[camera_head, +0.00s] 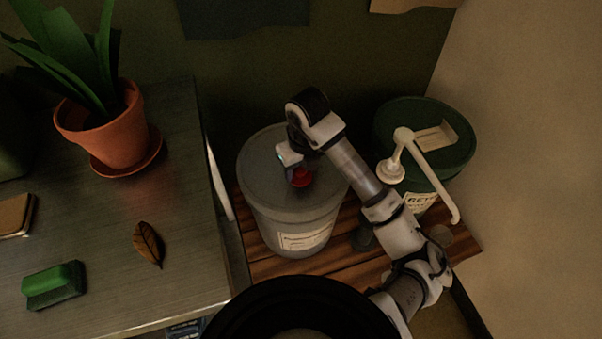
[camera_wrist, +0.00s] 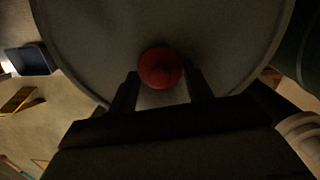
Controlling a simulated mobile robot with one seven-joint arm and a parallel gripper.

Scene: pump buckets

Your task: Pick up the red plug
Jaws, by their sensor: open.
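The red plug (camera_head: 301,177) sits on the lid of the grey bucket (camera_head: 292,222), right of the lid's middle in the head view. In the wrist view the red plug (camera_wrist: 161,68) is round and lies at and just beyond the fingertips. My gripper (camera_wrist: 162,78) is open, with one dark finger on each side of the plug's near part. Gaps show between the fingers and the plug. In the head view my gripper (camera_head: 294,166) is over the lid and partly covers the plug. I cannot tell the exact height of the fingertips above the lid.
A green bucket (camera_head: 455,158) with a white pump (camera_head: 391,168) stands right of my arm, near the wall. Both buckets stand on a wooden pallet (camera_head: 262,264). The metal table (camera_head: 190,215) at left holds a potted plant (camera_head: 112,137), a leaf (camera_head: 147,244) and a green sponge (camera_head: 53,284).

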